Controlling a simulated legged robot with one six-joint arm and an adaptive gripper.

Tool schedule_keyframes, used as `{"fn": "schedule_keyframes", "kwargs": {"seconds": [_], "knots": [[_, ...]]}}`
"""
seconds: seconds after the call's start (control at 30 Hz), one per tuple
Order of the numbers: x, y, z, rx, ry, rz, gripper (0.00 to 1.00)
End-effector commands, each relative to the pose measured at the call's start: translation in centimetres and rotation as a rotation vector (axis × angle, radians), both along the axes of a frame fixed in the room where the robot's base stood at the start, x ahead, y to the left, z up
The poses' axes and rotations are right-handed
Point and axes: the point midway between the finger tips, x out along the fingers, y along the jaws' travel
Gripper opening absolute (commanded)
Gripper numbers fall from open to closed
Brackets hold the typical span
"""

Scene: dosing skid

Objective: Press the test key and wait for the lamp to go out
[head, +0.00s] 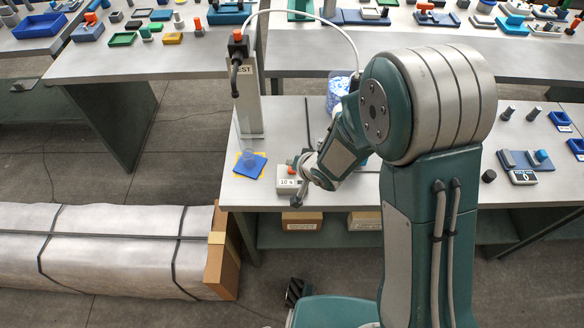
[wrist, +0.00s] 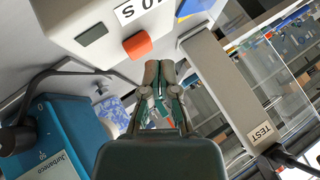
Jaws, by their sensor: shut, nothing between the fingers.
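A pale box marked "10 s" (head: 287,182) stands near the front left edge of the bench. In the wrist view its face (wrist: 75,12) carries an orange key (wrist: 138,45) and a dark grey rectangular window (wrist: 92,34), with no glow visible there. A tall pale post marked "TEST" (head: 249,105) stands behind, with an orange-topped dark fitting (head: 238,42). My gripper (wrist: 158,68) is shut and empty, its tips close to the orange key in the wrist view; I cannot tell whether they touch. In the head view my gripper (head: 300,180) is beside the box, partly covering it.
A blue plate (head: 258,168) with a clear cup lies left of the box. A white hose (head: 290,12) arches over the bench. Small parts (head: 522,177) occupy the right side. A wrapped bale (head: 100,245) lies front left.

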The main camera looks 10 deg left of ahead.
Motion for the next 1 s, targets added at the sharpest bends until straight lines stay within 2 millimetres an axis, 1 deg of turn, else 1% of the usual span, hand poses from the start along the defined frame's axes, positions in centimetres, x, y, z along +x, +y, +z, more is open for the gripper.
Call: {"fn": "schedule_keyframes", "kwargs": {"seconds": [0.17, 1.0], "knots": [[-0.09, -0.09, -0.60, -0.001, 0.001, -0.001, 0.00], [-0.08, -0.07, -1.11, 0.000, 0.001, 0.001, 0.00]]}}
